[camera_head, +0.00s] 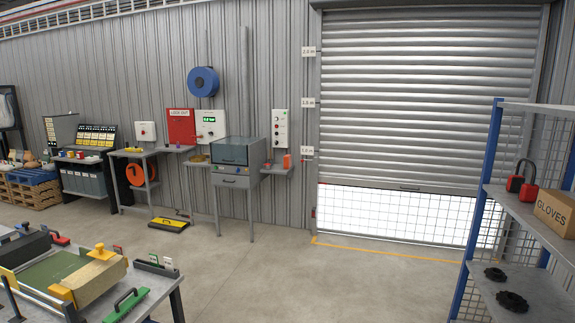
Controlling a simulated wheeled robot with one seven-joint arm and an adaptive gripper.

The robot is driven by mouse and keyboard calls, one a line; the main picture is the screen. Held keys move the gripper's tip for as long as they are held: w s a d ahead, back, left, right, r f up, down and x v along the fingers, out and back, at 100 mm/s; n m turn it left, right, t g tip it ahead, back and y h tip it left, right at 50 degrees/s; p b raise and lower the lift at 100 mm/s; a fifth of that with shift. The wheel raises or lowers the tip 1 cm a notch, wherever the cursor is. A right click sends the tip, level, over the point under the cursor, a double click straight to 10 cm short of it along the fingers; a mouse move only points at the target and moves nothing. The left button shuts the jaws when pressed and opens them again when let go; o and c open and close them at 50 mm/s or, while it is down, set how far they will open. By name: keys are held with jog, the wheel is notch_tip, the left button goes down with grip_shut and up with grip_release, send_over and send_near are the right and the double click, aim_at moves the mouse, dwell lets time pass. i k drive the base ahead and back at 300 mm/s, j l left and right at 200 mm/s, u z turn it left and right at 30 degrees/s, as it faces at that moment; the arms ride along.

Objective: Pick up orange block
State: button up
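A small orange block-like object (287,161) stands upright on a narrow grey wall shelf (280,171), right of a grey drawer cabinet (237,165). It is far off and small, so I cannot tell its exact shape. A tiny orange or red item lies just left of it on the same shelf. My gripper is not in view.
A workbench (160,290) with a green-topped fixture stands at the lower left. A blue-posted shelf rack (473,215) with a gloves box (555,212) stands at the right. A yellow floor item (169,225) lies left of the cabinet. The concrete floor (310,275) between is clear.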

aim_at(288, 159)
jog(key=i+u, duration=0.3)
jog(key=i, duration=0.75)
jog(key=i+j, duration=0.1)
jog(key=i, duration=4.8)
jog(key=i+j+z, duration=0.15)
jog(key=i+z, duration=0.2)
jog(key=i, duration=0.35)
jog(key=i+j+z, duration=0.35)
jog(key=i, duration=0.3)
jog(key=i+j+z, duration=0.4)
jog(key=i+j, duration=0.15)
jog(key=i, duration=0.05)
